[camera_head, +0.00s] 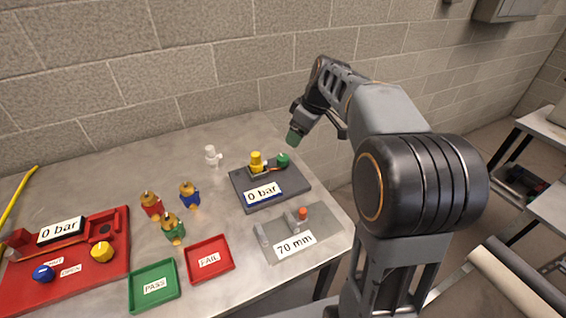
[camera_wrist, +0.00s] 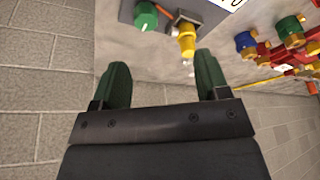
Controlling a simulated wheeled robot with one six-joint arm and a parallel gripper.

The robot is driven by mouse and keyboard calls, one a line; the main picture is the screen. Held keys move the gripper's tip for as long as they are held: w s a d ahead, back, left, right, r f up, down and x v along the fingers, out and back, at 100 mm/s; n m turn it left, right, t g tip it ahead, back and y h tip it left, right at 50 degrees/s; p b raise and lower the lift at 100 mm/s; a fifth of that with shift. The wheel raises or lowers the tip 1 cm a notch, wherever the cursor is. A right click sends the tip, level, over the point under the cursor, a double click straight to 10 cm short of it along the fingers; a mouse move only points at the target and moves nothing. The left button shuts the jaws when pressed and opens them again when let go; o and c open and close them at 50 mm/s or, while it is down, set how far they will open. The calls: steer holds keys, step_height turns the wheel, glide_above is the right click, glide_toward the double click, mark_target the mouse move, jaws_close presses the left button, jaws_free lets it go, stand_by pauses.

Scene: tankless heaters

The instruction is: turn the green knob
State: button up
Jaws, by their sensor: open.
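The green knob (camera_head: 283,159) sits at the back right corner of a dark grey unit (camera_head: 286,192) on the table. It also shows in the wrist view (camera_wrist: 146,17), near the top, beyond my fingertips. A yellow fitting (camera_head: 256,160) stands beside it on the same unit; in the wrist view it is to the knob's right (camera_wrist: 187,40). My gripper (camera_head: 294,137) is above and slightly right of the knob in the head view, apart from it. In the wrist view its two green fingers (camera_wrist: 163,75) are spread with nothing between them.
A "0 bar" label (camera_head: 262,194) is on the unit's front. Brass-topped fittings (camera_head: 170,222), a white fitting (camera_head: 212,155), green PASS (camera_head: 140,302) and red FAIL (camera_head: 192,272) trays, a 70 mm gauge plate (camera_head: 325,240) and a red unit (camera_head: 90,285) occupy the table. A block wall stands behind.

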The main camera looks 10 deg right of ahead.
mark_target(283, 157)
steer(key=w+a+f, duration=0.1)
steer(key=w+f, duration=0.1)
steer(key=f, duration=0.2)
steer(key=w+a+f+n, duration=0.1)
steer(key=w+f, duration=0.1)
steer(key=f, duration=0.3)
steer(key=w+a+f+n, duration=0.1)
steer(key=w+f, duration=0.1)
steer(key=f, duration=0.2)
steer(key=shift+w+f+b, duration=0.1)
steer(key=shift+f+b, duration=0.2)
steer(key=c, duration=0.9)
steer(key=shift+c, duration=0.2)
